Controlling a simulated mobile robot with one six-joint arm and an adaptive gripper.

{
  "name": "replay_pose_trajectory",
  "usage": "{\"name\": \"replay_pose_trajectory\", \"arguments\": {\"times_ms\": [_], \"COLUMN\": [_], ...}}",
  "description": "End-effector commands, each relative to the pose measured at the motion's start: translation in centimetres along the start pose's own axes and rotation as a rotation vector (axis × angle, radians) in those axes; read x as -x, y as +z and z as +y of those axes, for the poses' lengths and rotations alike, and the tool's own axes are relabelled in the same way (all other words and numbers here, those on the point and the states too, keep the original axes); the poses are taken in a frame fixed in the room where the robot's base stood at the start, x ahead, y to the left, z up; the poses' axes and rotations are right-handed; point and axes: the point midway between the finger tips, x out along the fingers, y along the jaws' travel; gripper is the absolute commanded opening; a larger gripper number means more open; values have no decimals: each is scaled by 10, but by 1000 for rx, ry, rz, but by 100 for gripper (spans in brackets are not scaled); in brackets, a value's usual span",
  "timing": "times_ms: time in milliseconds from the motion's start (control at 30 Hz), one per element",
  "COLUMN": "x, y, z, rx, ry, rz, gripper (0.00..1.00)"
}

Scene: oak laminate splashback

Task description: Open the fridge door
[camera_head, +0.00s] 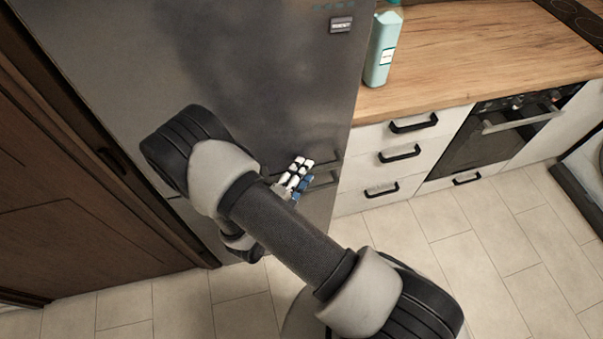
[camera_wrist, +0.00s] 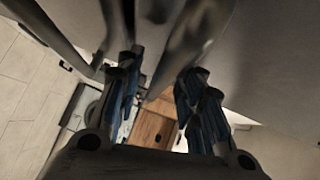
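The fridge (camera_head: 245,60) is a tall grey metal cabinet in the head view, and its door looks closed. Dark bar handles (camera_head: 326,162) are at its right edge, close to the seam between upper and lower doors. My gripper (camera_head: 299,176) is at these handles, partly hidden by my own arm. In the wrist view my gripper's blue-padded fingers (camera_wrist: 162,82) stand apart. A grey handle bar (camera_wrist: 188,42) runs down into the gap between them, with space visible beside it. Whether a finger touches the bar cannot be told.
A wooden counter (camera_head: 460,50) with a turquoise bottle (camera_head: 382,50) stands right of the fridge. White drawers (camera_head: 398,150) with black handles and an oven (camera_head: 500,130) are below. A brown wooden panel (camera_head: 70,190) is at left. The tiled floor (camera_head: 500,235) in front is clear.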

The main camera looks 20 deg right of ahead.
Motion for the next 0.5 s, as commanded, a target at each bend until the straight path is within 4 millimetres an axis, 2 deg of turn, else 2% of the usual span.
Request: {"name": "replay_pose_trajectory", "arguments": {"times_ms": [267, 500], "x": [-2, -2], "y": [0, 0], "z": [0, 0], "rx": [0, 0], "ry": [0, 0], "rz": [0, 0], "gripper": [35, 20]}}
